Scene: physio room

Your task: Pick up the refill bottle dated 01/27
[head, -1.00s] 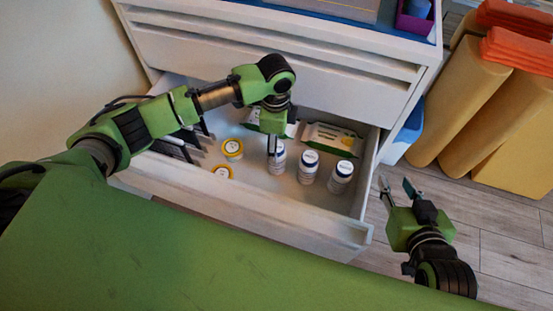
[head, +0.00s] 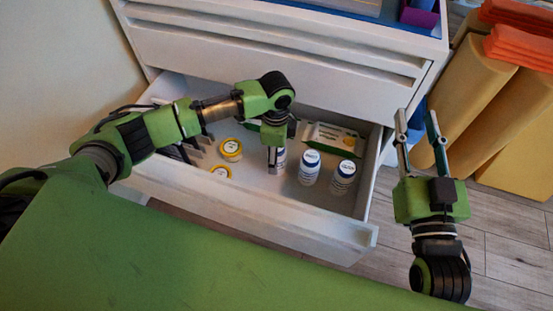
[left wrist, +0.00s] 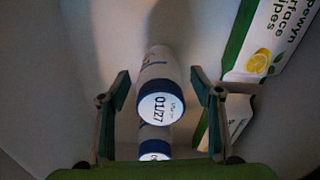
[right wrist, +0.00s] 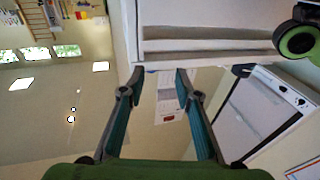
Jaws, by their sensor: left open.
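The refill bottle with 01/27 on its blue-rimmed white cap (left wrist: 160,107) stands between my left gripper's fingers in the left wrist view. My left gripper (left wrist: 160,84) is open, one finger on each side, with visible gaps. In the head view, my left gripper (head: 274,165) reaches down into the drawer and partly hides the leftmost white bottle (head: 281,158). Two similar bottles, one in the middle (head: 309,168) and one on the right (head: 342,178), stand beside it; their dates are unreadable. My right gripper (head: 416,118) is open and empty, outside the drawer on the right.
The open white drawer (head: 290,236) also holds yellow-lidded tubs (head: 231,149), green-white wipes packs (head: 333,138) and dark dividers on the left. Its walls surround my left gripper. Yellow rolls (head: 510,130) stand at the right; floor is clear below them.

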